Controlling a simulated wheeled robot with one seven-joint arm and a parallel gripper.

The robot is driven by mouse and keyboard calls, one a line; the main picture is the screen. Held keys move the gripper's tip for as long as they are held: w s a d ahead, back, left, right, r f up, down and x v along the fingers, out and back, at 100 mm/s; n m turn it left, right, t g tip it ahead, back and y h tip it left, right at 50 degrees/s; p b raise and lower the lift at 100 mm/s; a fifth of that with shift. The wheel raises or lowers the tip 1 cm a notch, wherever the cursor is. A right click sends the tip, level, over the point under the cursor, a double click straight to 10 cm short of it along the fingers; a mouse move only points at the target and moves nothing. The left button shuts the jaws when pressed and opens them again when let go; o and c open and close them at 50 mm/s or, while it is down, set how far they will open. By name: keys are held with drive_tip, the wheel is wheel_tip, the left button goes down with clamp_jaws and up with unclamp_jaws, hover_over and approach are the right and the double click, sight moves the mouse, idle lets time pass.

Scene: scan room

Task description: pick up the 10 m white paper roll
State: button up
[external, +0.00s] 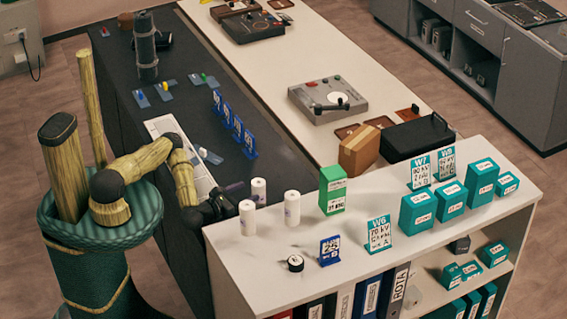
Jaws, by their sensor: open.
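Three white paper rolls stand upright at the left end of the white shelf top: one at the back (258,191), one at the front left (247,218) and one to the right (292,208). Any length marking on them is too small to read, so I cannot tell which is the 10 m roll. My gripper (230,204) is dark and open, at the left edge of the shelf top, just left of the back and front-left rolls. It appears empty. Its fingers are small here, and I cannot tell their exact distance from the rolls.
A green box (333,190) stands right of the rolls. A black-and-white tape-like roll (295,263) and a blue sign (329,251) are in front. Several teal boxes (418,212) and signs fill the right side. Blue upright cards (237,130) stand on the dark counter behind my gripper.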

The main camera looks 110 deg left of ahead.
drive_tip(key=shift+o, duration=0.5)
drive_tip(key=shift+w+r, duration=0.1)
drive_tip(key=shift+r, duration=0.2)
drive_tip(key=d+r+m+t+h+p, duration=0.75)
drive_tip(key=r+m+t+h, duration=0.3)
drive_tip(key=h, duration=0.35)
drive_tip(key=s+d+f+m+g+h+p, duration=0.1)
drive_tip(key=s+d+f+m+g+h, duration=0.1)
drive_tip(key=s+h, duration=0.4)
drive_tip(key=d+m+g+h, duration=0.1)
drive_tip(key=d+m, duration=0.1)
drive_tip(key=shift+s+m+p, duration=0.3)
drive_tip(key=shift+m+p, duration=0.05)
drive_tip(key=shift+p, duration=0.05)
drive_tip(key=shift+d+g, duration=0.1)
drive_tip(key=shift+g, duration=0.15)
drive_tip(key=p, duration=0.4)
approach(248, 219)
drive_tip(key=w, duration=0.2)
drive_tip(key=w+r, duration=0.1)
drive_tip(key=w, duration=0.2)
drive_tip(key=shift+a, duration=0.25)
drive_tip(key=shift+w+d, duration=0.1)
drive_tip(key=shift+w, duration=0.15)
